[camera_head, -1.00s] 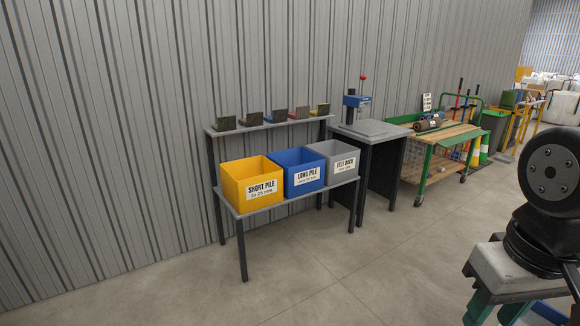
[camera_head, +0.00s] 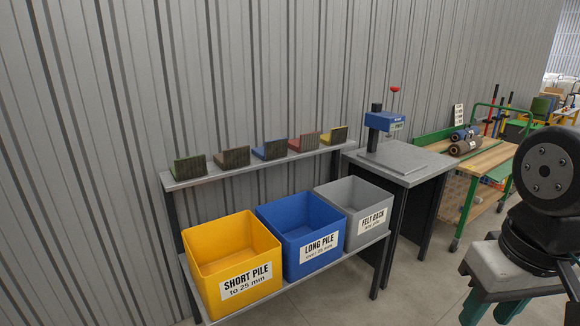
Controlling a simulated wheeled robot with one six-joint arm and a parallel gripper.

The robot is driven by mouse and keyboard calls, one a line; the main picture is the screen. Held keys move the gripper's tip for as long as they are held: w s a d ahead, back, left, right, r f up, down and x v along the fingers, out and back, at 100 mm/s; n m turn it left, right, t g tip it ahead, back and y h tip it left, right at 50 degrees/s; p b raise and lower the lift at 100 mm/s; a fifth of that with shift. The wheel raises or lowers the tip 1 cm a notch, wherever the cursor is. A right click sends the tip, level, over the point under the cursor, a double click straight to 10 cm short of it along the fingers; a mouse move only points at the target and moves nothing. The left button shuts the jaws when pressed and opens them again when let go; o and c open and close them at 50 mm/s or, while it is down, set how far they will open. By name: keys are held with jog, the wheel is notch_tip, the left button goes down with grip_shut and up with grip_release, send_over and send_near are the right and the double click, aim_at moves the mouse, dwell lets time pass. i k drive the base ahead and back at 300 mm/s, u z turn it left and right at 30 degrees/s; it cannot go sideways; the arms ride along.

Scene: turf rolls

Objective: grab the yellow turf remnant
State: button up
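Several small turf remnants stand in a row on the grey upper shelf (camera_head: 205,176) against the wall. The yellow turf remnant (camera_head: 327,137) is the one at the right end, with a yellow edge and a dark upright piece. Left of it are a red one (camera_head: 303,143), a blue one (camera_head: 270,150), a brown one (camera_head: 233,158) and a green one (camera_head: 189,167). My gripper is out of the picture; only a dark part of my arm shows at the right edge.
Below the shelf stand a yellow bin (camera_head: 235,262) labelled SHORT PILE, a blue bin (camera_head: 302,235) labelled LONG PILE and a grey bin (camera_head: 354,208) labelled FELT BACK. A grey stand (camera_head: 397,161) with a blue press (camera_head: 385,121) is to the right, then a wooden-topped cart (camera_head: 484,165).

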aim_at(337, 135)
jog(key=i, duration=1.2)
jog(key=z, duration=1.65)
jog(key=i, duration=1.85)
jog(key=u, duration=3.15)
jog(key=i, duration=0.5)
